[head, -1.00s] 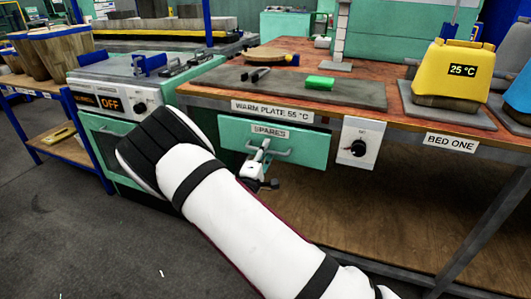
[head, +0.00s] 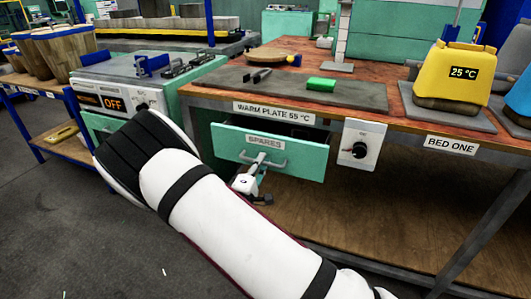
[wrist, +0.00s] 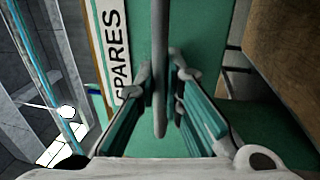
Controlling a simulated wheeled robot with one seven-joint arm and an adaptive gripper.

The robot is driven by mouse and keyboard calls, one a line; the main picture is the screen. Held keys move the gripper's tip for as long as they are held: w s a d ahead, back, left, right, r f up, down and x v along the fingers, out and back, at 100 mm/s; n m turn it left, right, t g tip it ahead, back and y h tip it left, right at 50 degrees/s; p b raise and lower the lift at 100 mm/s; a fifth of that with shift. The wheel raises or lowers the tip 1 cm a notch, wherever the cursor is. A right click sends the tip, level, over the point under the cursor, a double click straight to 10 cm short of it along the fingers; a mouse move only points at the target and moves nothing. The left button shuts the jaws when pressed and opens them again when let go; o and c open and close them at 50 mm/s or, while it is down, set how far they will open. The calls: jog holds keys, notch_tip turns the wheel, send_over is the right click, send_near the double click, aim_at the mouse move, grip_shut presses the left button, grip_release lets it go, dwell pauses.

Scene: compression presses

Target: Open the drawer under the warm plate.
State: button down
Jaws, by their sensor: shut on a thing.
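The green drawer (head: 300,160) labelled SPARES sits under the bench top marked WARM PLATE 55 °C (head: 273,108). It stands partly open, with a dark gap showing above its front. My gripper (head: 258,170) is at the drawer's grey bar handle (head: 277,165). In the wrist view, the handle (wrist: 160,60) runs between the two fingers of my gripper (wrist: 163,100), which are shut on it. The drawer front fills the middle of that view. The drawer's inside is mostly hidden.
A white panel with a black knob (head: 358,150) is right of the drawer. A green machine reading OFF (head: 113,103) stands to the left. Open floor (head: 110,240) is at the lower left.

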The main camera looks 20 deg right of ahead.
jog(key=r+p+v, duration=0.1)
jog(key=r+v, duration=0.2)
jog(key=v, duration=1.5)
jog(key=shift+s+a+r+p, duration=0.15)
jog(key=shift+s+a+p, duration=0.1)
jog(key=shift+p, duration=0.1)
jog(key=c, duration=1.7)
grip_release()
jog(key=v, duration=1.2)
